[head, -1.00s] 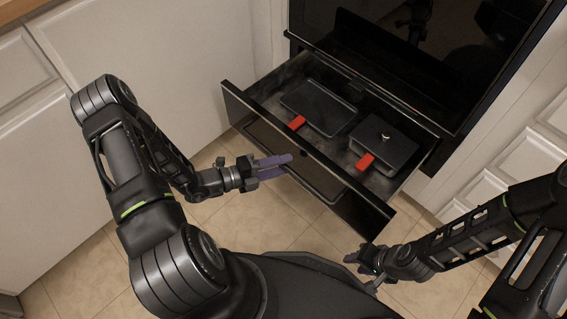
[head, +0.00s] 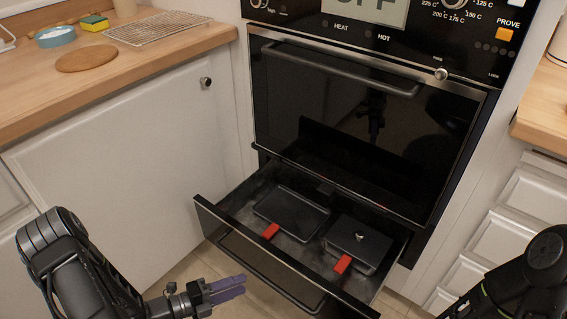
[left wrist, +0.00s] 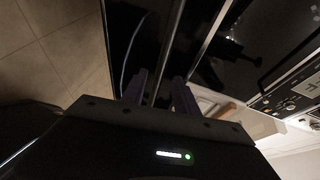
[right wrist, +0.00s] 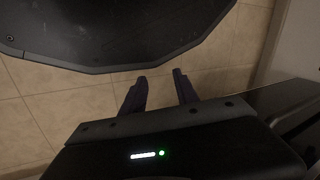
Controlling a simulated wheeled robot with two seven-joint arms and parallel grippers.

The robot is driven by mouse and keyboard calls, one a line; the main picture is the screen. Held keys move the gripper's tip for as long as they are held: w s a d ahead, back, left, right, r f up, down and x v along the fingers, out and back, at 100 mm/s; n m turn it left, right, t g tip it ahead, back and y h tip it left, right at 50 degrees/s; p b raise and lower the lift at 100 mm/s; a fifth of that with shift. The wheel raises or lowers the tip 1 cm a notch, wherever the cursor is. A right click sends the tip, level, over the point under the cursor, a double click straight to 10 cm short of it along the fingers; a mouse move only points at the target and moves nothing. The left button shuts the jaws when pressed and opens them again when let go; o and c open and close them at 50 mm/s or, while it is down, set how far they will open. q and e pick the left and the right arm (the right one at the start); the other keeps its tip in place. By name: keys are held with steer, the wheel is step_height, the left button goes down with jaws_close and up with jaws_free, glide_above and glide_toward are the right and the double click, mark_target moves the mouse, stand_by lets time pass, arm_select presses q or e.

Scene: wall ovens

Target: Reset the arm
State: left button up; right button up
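My left gripper (head: 228,289), with purple fingers, is in front of the drawer's left part, near the bottom of the head view. In the left wrist view its two fingers (left wrist: 160,92) stand apart with nothing between them. My right gripper is out of the head view, where only part of the right arm shows at the lower right. In the right wrist view its fingers (right wrist: 160,92) are apart and empty, above the tiled floor and close to my dark base.
The drawer (head: 270,262) under the oven (head: 350,120) is pulled out. It holds a flat dark tray (head: 291,212) and a dark lidded box (head: 358,246), each with a red tab. White cabinets and wooden counters (head: 130,75) stand on both sides.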

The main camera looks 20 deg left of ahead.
arm_select(q)
steer(key=s+d+f+m+g+h, duration=0.1)
steer(key=s+d+f+m+g, duration=0.3)
steer(key=s+d+m+g, duration=0.75)
steer(key=s+d+f+m+g+y, duration=0.1)
steer(key=s+f+m+y, duration=0.2)
steer(key=m, duration=0.7)
steer(key=s+d+f+m+g+y, duration=0.2)
steer(key=s+m+y, duration=0.1)
steer(key=m, duration=0.6)
steer(key=w+d+r+m+t+y+p, duration=0.15)
steer(key=w+d+m+t, duration=0.35)
steer(key=m, duration=0.9)
step_height(320, 180, up, 23)
steer(key=a+g+p, duration=0.1)
steer(key=p, duration=2.1)
steer(key=shift+w+y+p, duration=0.3)
steer(key=shift+w+y, duration=0.05)
